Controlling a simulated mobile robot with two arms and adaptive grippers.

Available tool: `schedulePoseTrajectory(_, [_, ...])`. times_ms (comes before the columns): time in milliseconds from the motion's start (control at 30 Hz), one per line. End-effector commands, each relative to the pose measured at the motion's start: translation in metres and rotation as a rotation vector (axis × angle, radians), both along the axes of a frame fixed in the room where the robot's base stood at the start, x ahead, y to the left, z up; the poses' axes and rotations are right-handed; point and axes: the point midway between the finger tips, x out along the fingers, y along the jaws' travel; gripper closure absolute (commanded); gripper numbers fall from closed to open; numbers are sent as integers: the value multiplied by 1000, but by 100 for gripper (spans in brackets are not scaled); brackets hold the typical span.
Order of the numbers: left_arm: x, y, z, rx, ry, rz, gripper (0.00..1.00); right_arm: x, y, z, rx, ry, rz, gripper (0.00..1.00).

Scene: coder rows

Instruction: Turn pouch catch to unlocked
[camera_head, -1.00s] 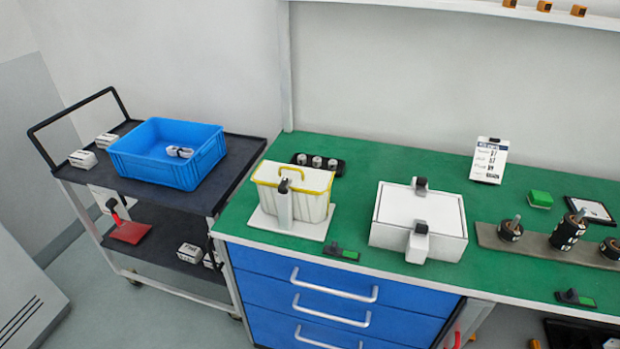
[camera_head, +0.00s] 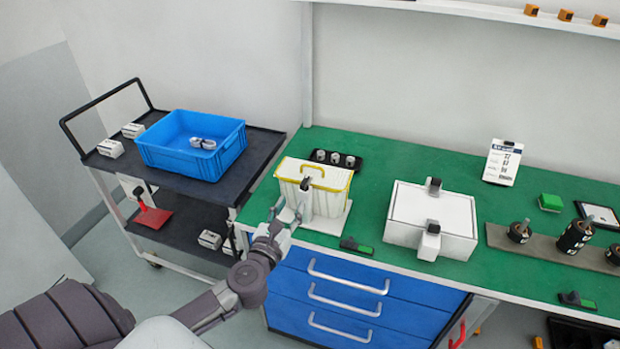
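The pouch (camera_head: 330,185) is a white, ribbed container with a yellow rim and yellow handle, upright on a white base plate on the green bench. Its catch (camera_head: 305,186) looks like a black knob on top of a grey upright post at the pouch's front. My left gripper (camera_head: 286,211) is just left of and in front of that post, at about the bench's front edge. Its fingers look spread apart with nothing between them. I cannot tell whether a fingertip touches the post. My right gripper is not in view.
A white box (camera_head: 408,208) with two black-topped clamps stands to the right on the green bench (camera_head: 385,160). A small black and green block (camera_head: 357,246) lies before the pouch. A dark tray (camera_head: 336,158) with grey cylinders sits behind it. A blue crate (camera_head: 190,158) stands on the cart at left.

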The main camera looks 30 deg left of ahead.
Motion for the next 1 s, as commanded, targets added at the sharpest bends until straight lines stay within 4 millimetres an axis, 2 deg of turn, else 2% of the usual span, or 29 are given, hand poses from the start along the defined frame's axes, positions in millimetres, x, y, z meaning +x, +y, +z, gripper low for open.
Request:
schedulePoseTrajectory(100, [27,7,4,4,-2,2,60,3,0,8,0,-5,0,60])
schedulePoseTrajectory(300, [68,17,2,4,-2,2,60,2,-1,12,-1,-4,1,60])
schedulePoseTrajectory(500, [94,23,1,4,0,0,60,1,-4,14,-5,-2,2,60])
schedulePoseTrajectory(667, [103,25,0,4,1,0,60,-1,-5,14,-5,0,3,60])
schedulePoseTrajectory(933, [104,25,0,4,1,0,60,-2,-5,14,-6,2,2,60])
schedulePoseTrajectory(1000, [104,25,0,4,1,0,70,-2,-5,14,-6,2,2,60])
